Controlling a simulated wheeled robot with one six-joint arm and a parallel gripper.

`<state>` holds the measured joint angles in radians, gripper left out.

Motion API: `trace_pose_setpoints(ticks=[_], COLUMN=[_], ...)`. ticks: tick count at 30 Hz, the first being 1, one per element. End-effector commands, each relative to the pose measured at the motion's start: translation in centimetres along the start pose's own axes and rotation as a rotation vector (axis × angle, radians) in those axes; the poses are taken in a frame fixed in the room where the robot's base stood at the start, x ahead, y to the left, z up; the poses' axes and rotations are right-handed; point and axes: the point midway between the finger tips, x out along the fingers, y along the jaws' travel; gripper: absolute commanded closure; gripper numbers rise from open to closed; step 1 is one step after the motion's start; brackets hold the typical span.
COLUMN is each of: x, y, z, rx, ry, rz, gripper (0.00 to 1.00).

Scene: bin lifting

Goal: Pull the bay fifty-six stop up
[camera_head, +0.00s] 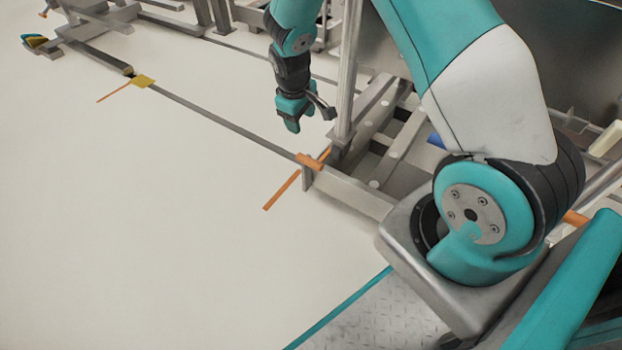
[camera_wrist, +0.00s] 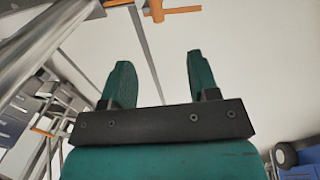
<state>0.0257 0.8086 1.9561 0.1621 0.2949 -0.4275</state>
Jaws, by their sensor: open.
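My gripper (camera_head: 308,112) hangs open and empty above the floor beside a metal post. In the wrist view its two teal fingers (camera_wrist: 160,62) are spread apart with nothing between them. An orange stop handle (camera_head: 311,161) sits at the near end of the floor rail, below and just right of my gripper in the head view. It also shows at the top edge of the wrist view (camera_wrist: 158,11), beyond the fingertips and apart from them. No bay number is readable, so I cannot tell whether this is the bay fifty-six stop.
A metal floor rail (camera_head: 210,114) runs to a yellow piece (camera_head: 142,81) at the far left. Orange floor lines (camera_head: 282,190) mark the bays. The upright metal post (camera_head: 349,70) and metal frame (camera_head: 345,188) stand close right of my gripper. The left floor is clear.

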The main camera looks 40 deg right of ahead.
Motion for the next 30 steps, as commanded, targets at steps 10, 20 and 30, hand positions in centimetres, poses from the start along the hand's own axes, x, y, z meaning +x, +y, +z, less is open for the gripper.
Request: trace_pose_setpoints(ticks=[10,20,30], x=[5.9,13.6,19.5], y=[0.7,0.8,1.0], z=[0.3,0.5,0.5], rx=[-0.002,-0.001,-0.001], ry=[-0.018,-0.018,-0.016], rz=[0.024,0.023,0.023], gripper=[0.45,0.45,0.45])
